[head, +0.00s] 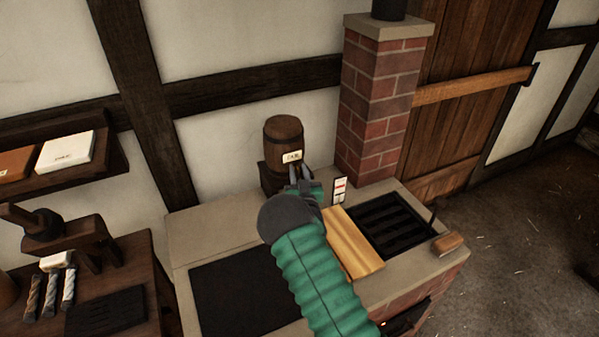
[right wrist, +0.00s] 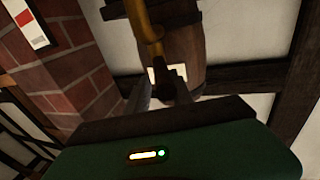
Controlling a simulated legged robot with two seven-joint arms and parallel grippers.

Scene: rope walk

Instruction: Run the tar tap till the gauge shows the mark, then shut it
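The wooden tar barrel (head: 283,138) with a white label stands on a dark stand at the back of the brick bench. In the right wrist view the barrel (right wrist: 187,58) has a brass tap pipe (right wrist: 148,30), with a dark knob-like part near the fingertips. A white gauge plate with a red band (head: 340,190) stands right of my gripper; a similar plate shows in the right wrist view (right wrist: 26,22). My right gripper (head: 300,175) is at the barrel's front, its fingers (right wrist: 160,92) apart. Contact with the tap is unclear. My left gripper is out of view.
A wooden board (head: 352,243) and black grate (head: 397,228) lie on the bench, with a wooden-handled tool (head: 447,243) at its right. A brick chimney (head: 376,110) rises behind. A side table (head: 120,290) with tools stands left.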

